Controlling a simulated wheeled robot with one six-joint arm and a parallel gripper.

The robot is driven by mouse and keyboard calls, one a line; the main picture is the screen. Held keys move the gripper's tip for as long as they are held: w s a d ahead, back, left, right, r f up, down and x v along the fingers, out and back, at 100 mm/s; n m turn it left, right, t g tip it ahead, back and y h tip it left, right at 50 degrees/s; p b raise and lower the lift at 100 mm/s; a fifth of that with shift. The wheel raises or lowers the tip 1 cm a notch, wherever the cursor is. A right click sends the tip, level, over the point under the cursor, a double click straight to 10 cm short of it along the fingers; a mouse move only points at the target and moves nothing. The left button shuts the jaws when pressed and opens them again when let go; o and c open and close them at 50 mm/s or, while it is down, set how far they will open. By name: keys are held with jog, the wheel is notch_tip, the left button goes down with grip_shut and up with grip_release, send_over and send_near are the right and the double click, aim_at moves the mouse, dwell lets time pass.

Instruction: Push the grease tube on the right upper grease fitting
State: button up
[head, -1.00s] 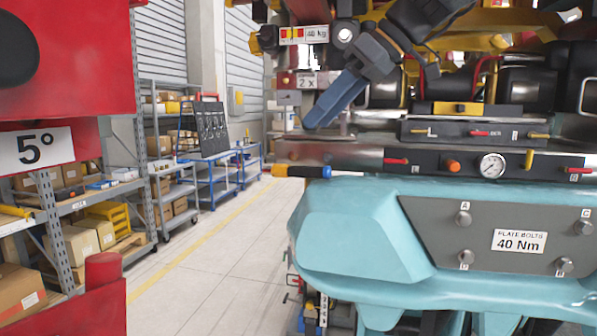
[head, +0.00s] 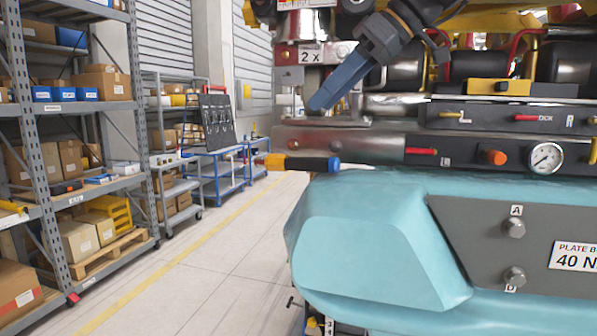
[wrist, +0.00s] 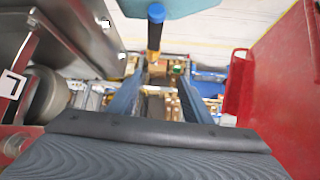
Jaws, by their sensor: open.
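My gripper (head: 318,102) hangs in front of the machine in the head view, its blue fingers pointing down and left. In the wrist view the two blue fingers stand apart with nothing between them, so my gripper (wrist: 161,74) is open and empty. I cannot pick out the grease tube or the right upper grease fitting for certain in either view. A handle in orange, black and blue (head: 302,163) juts left from the machine's ledge, below the fingertips. A similar handle (wrist: 155,32) shows beyond the fingers in the wrist view.
The machine has a teal cover (head: 370,235), a grey bolt plate (head: 480,285) and a pressure gauge (head: 545,158). Shelves with boxes (head: 70,150) stand left. The floor (head: 215,255) between is clear.

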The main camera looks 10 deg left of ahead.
jog(key=b, duration=0.6)
send_near(297, 157)
jog(key=shift+s+f, duration=0.1)
jog(key=shift+f, duration=0.35)
jog(key=p+x, duration=0.4)
jog(key=x, duration=0.2)
jog(key=shift+s+a, duration=0.1)
jog(key=shift+a, duration=0.3)
jog(key=shift+a+f, duration=0.35)
jog(key=shift+f, duration=0.05)
grip_shut()
